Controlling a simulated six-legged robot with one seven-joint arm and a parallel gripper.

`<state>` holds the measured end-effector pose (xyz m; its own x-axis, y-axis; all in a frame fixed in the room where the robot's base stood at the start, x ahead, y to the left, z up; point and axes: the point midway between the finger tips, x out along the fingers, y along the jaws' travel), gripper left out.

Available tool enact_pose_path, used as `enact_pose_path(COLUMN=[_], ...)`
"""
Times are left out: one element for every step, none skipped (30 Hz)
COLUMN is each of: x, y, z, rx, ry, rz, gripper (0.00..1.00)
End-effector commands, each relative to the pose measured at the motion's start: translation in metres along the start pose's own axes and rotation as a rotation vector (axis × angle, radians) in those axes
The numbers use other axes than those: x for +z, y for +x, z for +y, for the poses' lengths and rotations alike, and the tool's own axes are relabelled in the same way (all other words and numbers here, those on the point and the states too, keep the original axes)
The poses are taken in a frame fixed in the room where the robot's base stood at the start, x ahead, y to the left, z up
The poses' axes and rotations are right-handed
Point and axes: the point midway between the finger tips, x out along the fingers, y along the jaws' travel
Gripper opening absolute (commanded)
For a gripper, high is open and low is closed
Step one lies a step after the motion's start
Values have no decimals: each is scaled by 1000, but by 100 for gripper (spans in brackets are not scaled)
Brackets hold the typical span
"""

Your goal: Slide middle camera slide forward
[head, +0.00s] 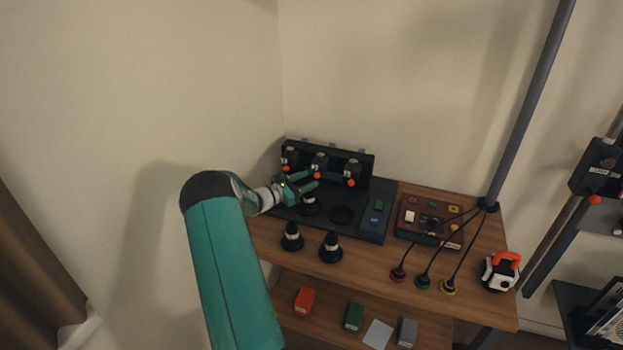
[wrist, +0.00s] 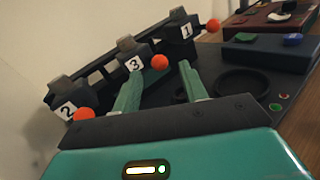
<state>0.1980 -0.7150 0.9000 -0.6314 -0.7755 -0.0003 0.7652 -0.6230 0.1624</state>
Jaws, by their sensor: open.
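The middle camera slide (head: 320,162) is a dark block on the black rack, with an orange knob at its front. In the wrist view the middle slide (wrist: 133,63) bears the label 3, and its orange knob (wrist: 159,62) shows between my fingertips in the picture. My gripper (head: 313,180) is open with green fingers, close in front of the middle knob. It also shows in the wrist view (wrist: 160,72). I cannot tell whether a finger touches the knob. The slide labelled 2 (wrist: 67,110) is at the left and the slide labelled 1 (wrist: 186,31) at the right.
A black lens (head: 308,204) stands on the dark base below my gripper, beside an empty round recess (head: 342,214). Two more lenses (head: 292,238) (head: 330,248) stand on the wooden table. A red control box (head: 432,218) with cables is at the right.

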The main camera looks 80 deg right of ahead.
Motion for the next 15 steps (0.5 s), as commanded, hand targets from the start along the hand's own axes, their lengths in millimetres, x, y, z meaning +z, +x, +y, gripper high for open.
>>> enact_pose_path(x=[0,0,0,-1,-1,0,0,0,0,0,0,0,0,0,0], y=[9,13,17,20,22,25,26,27,28,28,28,28,28,28,28], z=[0,0,0,1,1,2,2,2,2,3,3,3,3,3,3], rx=[-2,-3,-3,-2,-2,-1,-1,-1,-1,0,0,0,0,0,0], ry=[0,0,0,-1,-1,0,0,0,0,0,0,0,0,0,0], rz=[0,0,0,0,0,0,0,0,0,0,0,0,0,0,0], gripper=[43,43,43,43,43,43,43,43,43,43,43,43,43,43,43])
